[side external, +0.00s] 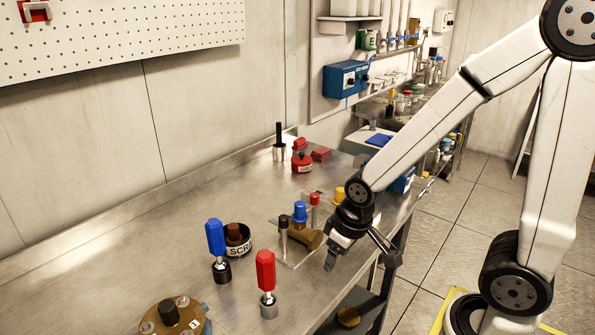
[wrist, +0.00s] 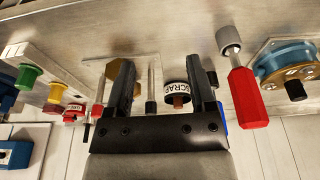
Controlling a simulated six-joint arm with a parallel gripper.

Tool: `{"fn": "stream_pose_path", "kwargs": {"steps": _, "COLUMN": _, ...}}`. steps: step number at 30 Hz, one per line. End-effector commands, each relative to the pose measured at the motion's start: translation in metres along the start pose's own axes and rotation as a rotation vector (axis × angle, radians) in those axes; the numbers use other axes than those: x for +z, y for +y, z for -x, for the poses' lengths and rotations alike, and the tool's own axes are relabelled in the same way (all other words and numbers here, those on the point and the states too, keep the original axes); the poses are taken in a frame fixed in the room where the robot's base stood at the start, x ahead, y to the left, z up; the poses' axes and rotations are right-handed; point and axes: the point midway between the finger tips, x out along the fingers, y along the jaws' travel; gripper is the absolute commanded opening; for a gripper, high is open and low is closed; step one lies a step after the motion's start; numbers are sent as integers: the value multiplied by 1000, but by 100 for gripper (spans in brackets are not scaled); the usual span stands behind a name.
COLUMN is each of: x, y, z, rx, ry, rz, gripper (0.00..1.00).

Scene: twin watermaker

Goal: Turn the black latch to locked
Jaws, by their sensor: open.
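No black part is clearly marked as the latch. One candidate is a black upright handle (side external: 279,138) on a light base at the back of the bench. Another is a black-topped post (side external: 283,226) beside the brass valve (side external: 306,237); a slim grey post with a black end (wrist: 152,103) shows between my fingers in the wrist view. I cannot tell which is the latch or how it is set. My gripper (side external: 334,258) is open and empty, to the right of the brass valve and above the bench's front edge. Its fingers (wrist: 160,75) stand apart in the wrist view.
A blue handle (side external: 215,238), a red handle (side external: 265,270) and a black SCRAP cup (side external: 238,240) stand left of my gripper. A brass flange (side external: 178,318) is at the front. Red items (side external: 302,162) sit behind. The left bench surface is clear.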

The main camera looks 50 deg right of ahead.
Motion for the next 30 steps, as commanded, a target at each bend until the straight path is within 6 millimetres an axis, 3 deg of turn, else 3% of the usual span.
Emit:
{"fn": "stream_pose_path", "kwargs": {"steps": 8, "x": -27, "y": 4, "z": 2, "rx": -1, "ry": -26, "rz": 182, "gripper": 71}}
{"fn": "stream_pose_path", "kwargs": {"steps": 30, "x": -146, "y": 29, "z": 17, "rx": -97, "ry": -152, "rz": 1142, "gripper": 71}}
